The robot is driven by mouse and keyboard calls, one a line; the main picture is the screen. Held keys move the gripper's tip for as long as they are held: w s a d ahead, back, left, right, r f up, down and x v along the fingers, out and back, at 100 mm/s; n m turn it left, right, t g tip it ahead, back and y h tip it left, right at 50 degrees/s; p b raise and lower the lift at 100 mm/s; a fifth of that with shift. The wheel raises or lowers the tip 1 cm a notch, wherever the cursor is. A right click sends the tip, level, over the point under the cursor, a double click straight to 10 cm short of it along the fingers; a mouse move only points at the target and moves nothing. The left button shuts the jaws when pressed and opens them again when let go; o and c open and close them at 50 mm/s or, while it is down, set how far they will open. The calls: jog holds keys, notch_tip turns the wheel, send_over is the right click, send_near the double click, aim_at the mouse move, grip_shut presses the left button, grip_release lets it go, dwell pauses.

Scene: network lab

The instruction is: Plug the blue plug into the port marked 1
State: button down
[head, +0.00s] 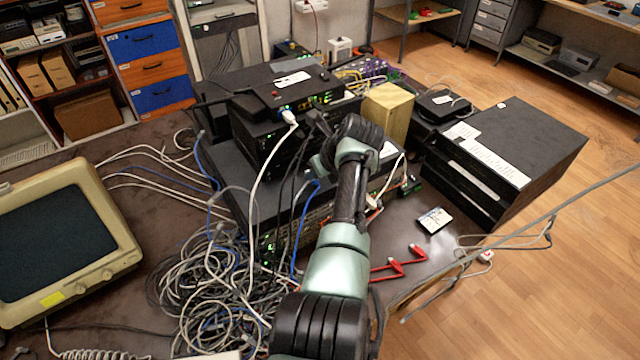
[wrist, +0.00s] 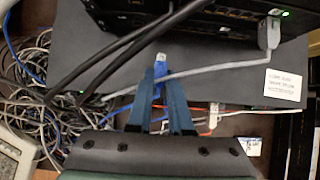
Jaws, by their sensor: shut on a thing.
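In the wrist view my gripper (wrist: 160,78) has its two teal fingers close together on a blue plug (wrist: 159,64). The plug has a pale tip that points up the picture, over the top of a dark flat device. In the head view my arm hides the fingertips and the plug. Stacked black network boxes (head: 290,92) stand in front of the arm. No port marked 1 can be read in either view. The front edge of a black box (wrist: 200,14) lies ahead of the plug, apart from it.
A grey plug (wrist: 268,34) sits in the upper box beside a green light. Dark cables cross at the wrist view's left. A cable tangle (head: 205,285) lies beside an old monitor (head: 65,240). A wooden block (head: 388,112) and a black cabinet (head: 520,150) stand right of the stack.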

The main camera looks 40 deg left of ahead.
jog(key=shift+w+a+f+b, duration=0.15)
jog(key=shift+a+b, duration=0.25)
jog(key=shift+b, duration=0.25)
jog(key=shift+w+a+f+b, duration=0.15)
jog(key=shift+a+b, duration=0.2)
jog(key=shift+b, duration=0.25)
jog(key=shift+w+a+r+b, duration=0.2)
jog(key=shift+a+b, duration=0.35)
jog(key=shift+b, duration=0.55)
jog(key=shift+a, duration=0.1)
jog(key=c, duration=1.4)
grip_release()
grip_shut()
jog(key=shift+a+r, duration=0.1)
jog(key=shift+a, duration=0.05)
jog(key=shift+w+a+b, duration=0.35)
jog(key=shift+a+b, duration=0.35)
jog(key=shift+b, duration=1.3)
